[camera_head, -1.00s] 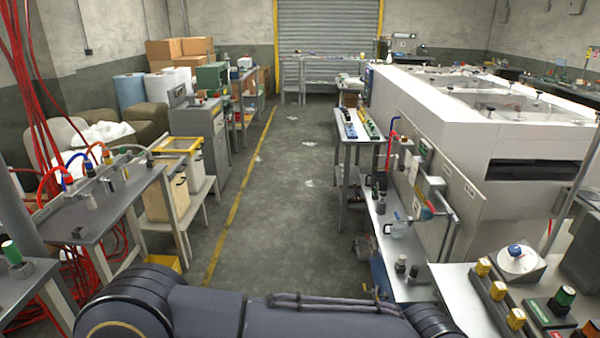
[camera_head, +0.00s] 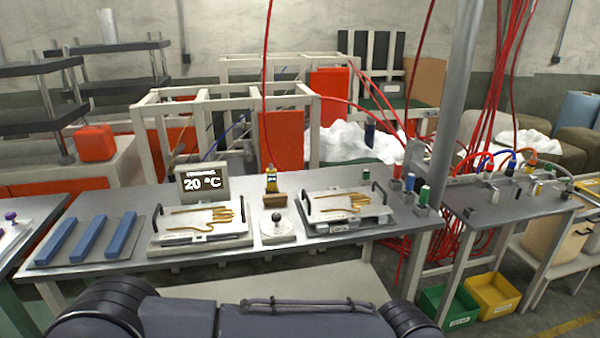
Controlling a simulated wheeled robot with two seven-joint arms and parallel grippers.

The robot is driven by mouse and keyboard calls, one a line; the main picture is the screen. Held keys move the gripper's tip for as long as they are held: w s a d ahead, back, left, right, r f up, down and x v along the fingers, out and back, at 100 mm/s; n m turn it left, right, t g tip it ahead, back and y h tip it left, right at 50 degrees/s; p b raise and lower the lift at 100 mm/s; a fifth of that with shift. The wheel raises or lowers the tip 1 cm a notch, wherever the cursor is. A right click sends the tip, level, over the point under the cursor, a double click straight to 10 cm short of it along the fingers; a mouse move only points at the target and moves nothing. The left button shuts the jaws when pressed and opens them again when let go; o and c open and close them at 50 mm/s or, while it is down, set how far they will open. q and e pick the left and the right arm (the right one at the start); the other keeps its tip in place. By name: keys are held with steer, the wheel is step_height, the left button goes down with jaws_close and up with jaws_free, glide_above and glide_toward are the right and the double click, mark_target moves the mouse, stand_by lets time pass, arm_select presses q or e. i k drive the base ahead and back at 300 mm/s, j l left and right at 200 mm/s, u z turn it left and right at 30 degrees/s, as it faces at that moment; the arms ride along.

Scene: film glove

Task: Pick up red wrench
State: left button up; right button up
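I cannot make out a red wrench anywhere in the head view. The grey workbench (camera_head: 281,258) in front of me holds two white plates with yellow glove shapes, the left plate (camera_head: 168,236) and the right plate (camera_head: 312,217). Neither of my grippers is in view. Only my own dark body shows along the bottom edge.
Blue bars (camera_head: 88,238) lie at the bench's left. A 20 °C display (camera_head: 204,183) stands behind the left plate. A grey post (camera_head: 453,105) and red cables (camera_head: 503,85) rise at the right. Green (camera_head: 452,305) and yellow (camera_head: 494,294) bins sit on the floor.

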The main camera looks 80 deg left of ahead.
mark_target(396, 174)
steer(key=u, duration=2.5)
steer(key=i+l+u, duration=0.2)
steer(key=u, duration=0.2)
steer(key=i+l+u, duration=0.2)
steer(key=u, duration=0.2)
steer(key=i+l+u, duration=0.15)
steer(key=l+u, duration=0.2)
steer(key=i+l, duration=0.15)
steer(key=l, duration=0.25)
steer(key=i+l+u, duration=0.15)
steer(key=l, duration=0.25)
steer(key=i+l, duration=0.1)
steer(key=l, duration=0.3)
steer(key=i+l+u, duration=0.1)
steer(key=l, duration=0.35)
steer(key=i+l+u, duration=0.1)
steer(key=l, duration=0.3)
steer(key=i+l, duration=0.1)
steer(key=l, duration=0.35)
steer(key=u, duration=0.05)
